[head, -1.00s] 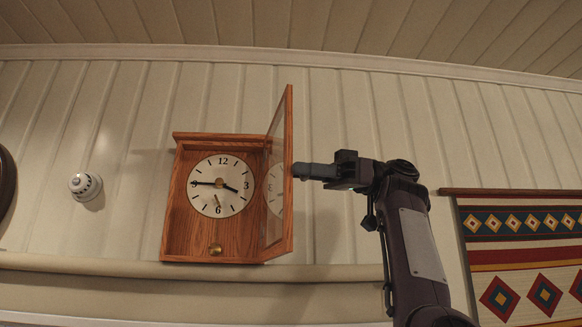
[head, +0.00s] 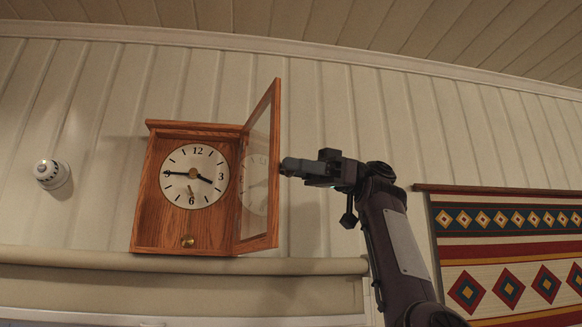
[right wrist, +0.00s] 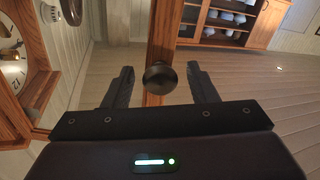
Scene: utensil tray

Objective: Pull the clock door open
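The wooden wall clock (head: 160,225) hangs on the panelled wall, its white dial (head: 195,176) uncovered. Its glazed clock door (head: 275,120) stands swung out from the clock's right side. My right gripper (head: 284,167) is at the outer face of the door's free edge. In the right wrist view, the door's wooden frame (right wrist: 161,45) runs upright and carries a dark round knob (right wrist: 160,77). The right gripper's fingers (right wrist: 163,86) are spread on either side of the knob, with a gap to each side. My left gripper is not in view.
A white round detector (head: 52,173) is on the wall left of the clock. A patterned textile (head: 510,250) hangs at the right. A ledge (head: 180,263) runs below the clock. In the right wrist view, a wooden cabinet (right wrist: 270,25) stands in the distance.

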